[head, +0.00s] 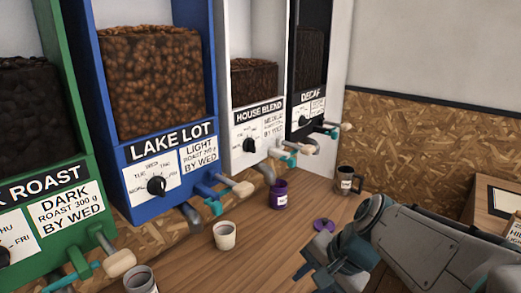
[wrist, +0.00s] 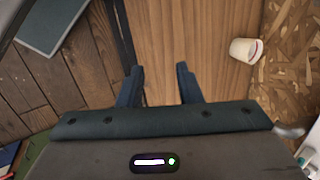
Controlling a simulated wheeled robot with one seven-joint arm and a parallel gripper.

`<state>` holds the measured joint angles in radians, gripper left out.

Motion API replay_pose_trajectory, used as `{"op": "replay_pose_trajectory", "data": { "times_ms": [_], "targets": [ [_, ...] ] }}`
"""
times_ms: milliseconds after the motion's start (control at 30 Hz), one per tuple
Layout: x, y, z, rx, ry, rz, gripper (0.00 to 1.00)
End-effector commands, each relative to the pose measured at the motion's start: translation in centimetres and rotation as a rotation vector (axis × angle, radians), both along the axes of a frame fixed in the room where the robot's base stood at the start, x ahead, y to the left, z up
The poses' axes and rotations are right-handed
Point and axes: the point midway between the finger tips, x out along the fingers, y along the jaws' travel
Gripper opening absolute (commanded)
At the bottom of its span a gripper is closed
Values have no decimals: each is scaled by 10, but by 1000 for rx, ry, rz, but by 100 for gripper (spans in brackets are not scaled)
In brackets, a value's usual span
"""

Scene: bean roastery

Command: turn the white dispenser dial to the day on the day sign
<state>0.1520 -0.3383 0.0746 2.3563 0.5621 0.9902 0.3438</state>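The white dispenser (head: 224,75), labelled HOUSE BLEND, stands between the blue and black dispensers in the head view. Its black dial (head: 249,145) sits on the white front panel, under the label and left of a small text card (head: 273,125). The day marks around the dial and its pointer direction are too small to read. No separate day sign can be made out for certain. My gripper (head: 318,270) is low at the right, over the wooden counter and well apart from the dial. In the wrist view its two fingers (wrist: 159,88) are apart with nothing between them.
The blue LAKE LOT dispenser (head: 90,40) and black DECAF dispenser (head: 311,75) flank the white one. Spouts and handles jut out below.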

Motion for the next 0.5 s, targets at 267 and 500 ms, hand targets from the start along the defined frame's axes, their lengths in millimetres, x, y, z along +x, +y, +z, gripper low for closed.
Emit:
{"op": "replay_pose_trajectory", "data": {
  "times_ms": [267,500],
  "targets": [
    [87,39,51,611,211,-493,32],
    [163,28,112,1131,405,-769,32]
  ]
}}
